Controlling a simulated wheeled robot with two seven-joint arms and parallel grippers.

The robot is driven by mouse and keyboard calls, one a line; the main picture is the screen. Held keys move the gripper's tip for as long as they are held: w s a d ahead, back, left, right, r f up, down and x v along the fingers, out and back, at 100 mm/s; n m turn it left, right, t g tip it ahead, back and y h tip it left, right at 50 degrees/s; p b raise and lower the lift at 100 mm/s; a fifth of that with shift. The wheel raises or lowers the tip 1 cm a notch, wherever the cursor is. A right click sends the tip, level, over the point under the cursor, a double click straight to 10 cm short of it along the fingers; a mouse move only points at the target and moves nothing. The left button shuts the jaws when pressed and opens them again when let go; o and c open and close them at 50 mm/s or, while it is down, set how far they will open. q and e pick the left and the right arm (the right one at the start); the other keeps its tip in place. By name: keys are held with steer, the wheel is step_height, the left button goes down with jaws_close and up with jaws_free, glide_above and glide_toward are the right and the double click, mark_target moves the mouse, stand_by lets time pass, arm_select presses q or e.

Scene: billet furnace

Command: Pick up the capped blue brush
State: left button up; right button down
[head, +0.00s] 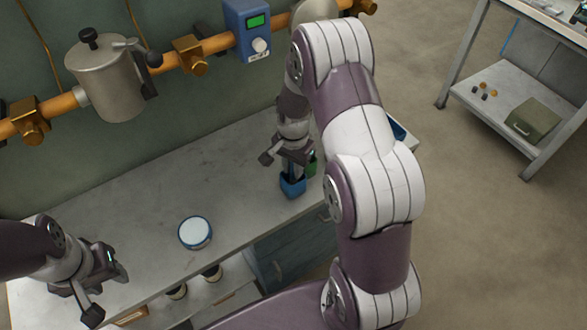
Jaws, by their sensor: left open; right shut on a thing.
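A green item (311,166) stands just right of the pot, partly hidden. My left gripper (108,290) is open and empty over the near left end of the bench.
A round white-topped, blue-rimmed tub (195,232) sits mid-bench. An orange pipe (60,104) with a steel canister (108,80) and a blue meter box (248,30) runs along the wall. A shelved table (515,100) stands at right. The bench's left half is mostly clear.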

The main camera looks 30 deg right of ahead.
steer(key=r, duration=0.4)
steer(key=shift+s+d+r, duration=0.2)
steer(key=shift+d+r, duration=0.1)
steer(key=shift+d, duration=0.1)
steer(key=s+d+r, duration=0.6)
steer(key=d, duration=0.2)
steer(key=shift+s+d+r+b, duration=0.2)
steer(key=shift+s+d+b, duration=0.1)
steer(key=shift+b, duration=0.05)
stand_by(1.0)
